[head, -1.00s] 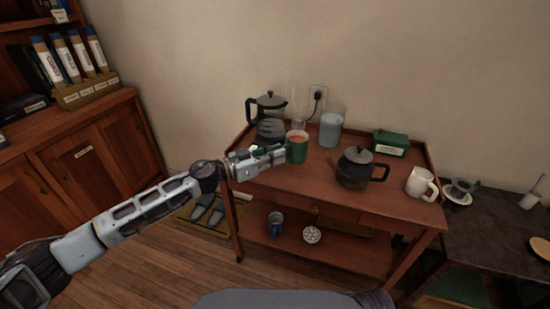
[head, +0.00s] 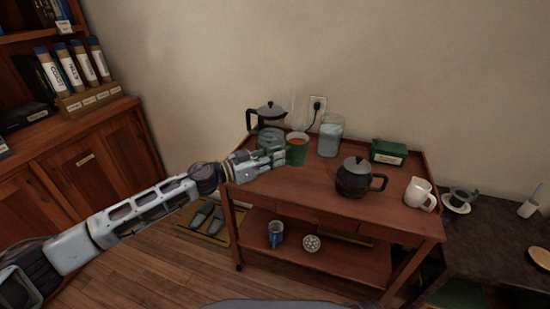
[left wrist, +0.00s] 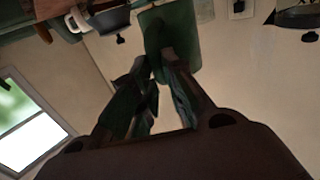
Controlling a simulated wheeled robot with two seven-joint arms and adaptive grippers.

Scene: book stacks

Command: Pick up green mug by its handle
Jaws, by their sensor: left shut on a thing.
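The fingers hide most of the handle. I cannot tell whether the mug's base touches the cart top. My right gripper is not in view.
On the cart (head: 310,190) stand a French press (head: 268,118) behind the gripper, a glass jug (head: 330,138), a dark teapot (head: 355,180), a green box (head: 388,151) and a white mug (head: 420,194). A blue mug (head: 276,234) is on the lower shelf.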

